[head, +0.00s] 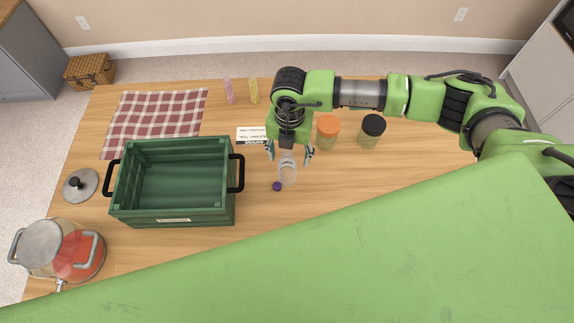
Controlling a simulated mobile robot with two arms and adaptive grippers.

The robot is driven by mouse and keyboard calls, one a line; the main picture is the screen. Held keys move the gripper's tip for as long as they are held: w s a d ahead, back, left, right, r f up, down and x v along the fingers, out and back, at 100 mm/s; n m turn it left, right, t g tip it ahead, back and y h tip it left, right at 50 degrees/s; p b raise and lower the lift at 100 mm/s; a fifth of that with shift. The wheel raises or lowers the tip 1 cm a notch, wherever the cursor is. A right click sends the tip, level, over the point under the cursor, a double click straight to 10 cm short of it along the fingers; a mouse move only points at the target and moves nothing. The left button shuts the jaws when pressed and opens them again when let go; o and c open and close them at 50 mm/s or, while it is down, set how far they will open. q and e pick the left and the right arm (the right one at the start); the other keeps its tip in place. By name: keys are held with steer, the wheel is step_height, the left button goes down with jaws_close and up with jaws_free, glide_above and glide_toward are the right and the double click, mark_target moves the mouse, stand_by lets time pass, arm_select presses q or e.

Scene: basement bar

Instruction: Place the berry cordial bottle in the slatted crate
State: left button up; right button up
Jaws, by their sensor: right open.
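The slatted crate (173,216) is green, open and empty, with a black handle at each end. It stands on the left part of the wooden table. My right gripper (289,156) points down with its fingers apart, to the right of the crate. A clear vessel (287,172) shows below and between its fingertips, partly hidden by the gripper; I cannot tell whether the fingers touch it. A small dark purple round piece (277,186), perhaps a cap, is at its near end. I cannot confirm that this is the berry cordial bottle. My left gripper is out of view.
A pink bottle (229,91) and a yellow bottle (254,91) stand at the back. An orange-lidded jar (327,132) and a black-lidded jar (371,131) stand right of the gripper.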

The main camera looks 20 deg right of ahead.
steer(key=shift+f, duration=0.2)
steer(key=f, duration=0.1)
steer(key=f+p, duration=0.2)
steer(key=f, duration=0.1)
steer(key=shift+a, duration=0.3)
steer(key=shift+f, duration=0.55)
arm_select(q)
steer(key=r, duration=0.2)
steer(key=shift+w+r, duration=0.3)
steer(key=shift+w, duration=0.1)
arm_select(e)
steer(key=c, duration=1.4)
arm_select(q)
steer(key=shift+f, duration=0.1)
arm_select(e)
steer(key=shift+r, duration=0.1)
